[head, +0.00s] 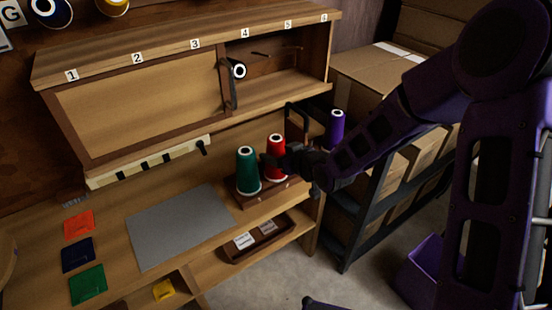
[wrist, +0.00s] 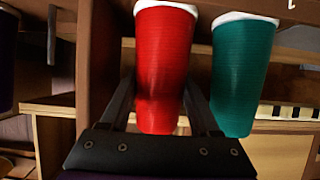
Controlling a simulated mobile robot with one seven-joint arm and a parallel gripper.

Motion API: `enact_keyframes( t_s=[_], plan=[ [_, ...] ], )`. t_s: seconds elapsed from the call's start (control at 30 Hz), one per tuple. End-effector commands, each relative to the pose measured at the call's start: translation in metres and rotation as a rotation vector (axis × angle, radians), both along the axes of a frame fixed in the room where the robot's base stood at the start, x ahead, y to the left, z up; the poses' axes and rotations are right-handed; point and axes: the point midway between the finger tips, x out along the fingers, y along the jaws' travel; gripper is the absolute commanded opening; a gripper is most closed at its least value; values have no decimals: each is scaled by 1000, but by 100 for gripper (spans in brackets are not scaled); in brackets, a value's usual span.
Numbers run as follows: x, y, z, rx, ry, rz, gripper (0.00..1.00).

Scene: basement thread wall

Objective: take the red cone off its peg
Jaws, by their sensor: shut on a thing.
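The red cone (head: 276,150) is over the low wooden stand (head: 272,197) on the bench, right of the green cone (head: 247,170). My gripper (head: 274,163) reaches in from the right and is shut on the red cone. In the wrist view my fingers (wrist: 160,100) lie along both sides of the red cone (wrist: 163,60). The green cone (wrist: 242,75) stands close beside it there, apart from the fingers. The peg is hidden, and I cannot tell whether the red cone is raised on it.
A purple cone (head: 336,128) stands behind my arm at right. A cabinet (head: 140,100) with numbered places overhangs the bench. A grey mat (head: 182,225) and coloured squares (head: 78,255) lie to the left. A brown tray (head: 258,238) is on the shelf below. Boxes (head: 375,75) sit on a rack at right.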

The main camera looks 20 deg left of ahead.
Motion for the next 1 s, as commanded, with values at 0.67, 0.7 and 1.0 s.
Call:
enact_keyframes(
  t_s=[0.67,0.7,1.0],
  plan=[
    [1,0,32,1,-5,0,0],
    [1,0,40,1,-6,0,0],
    [1,-1,112,1,-7,-2,0]
  ],
)
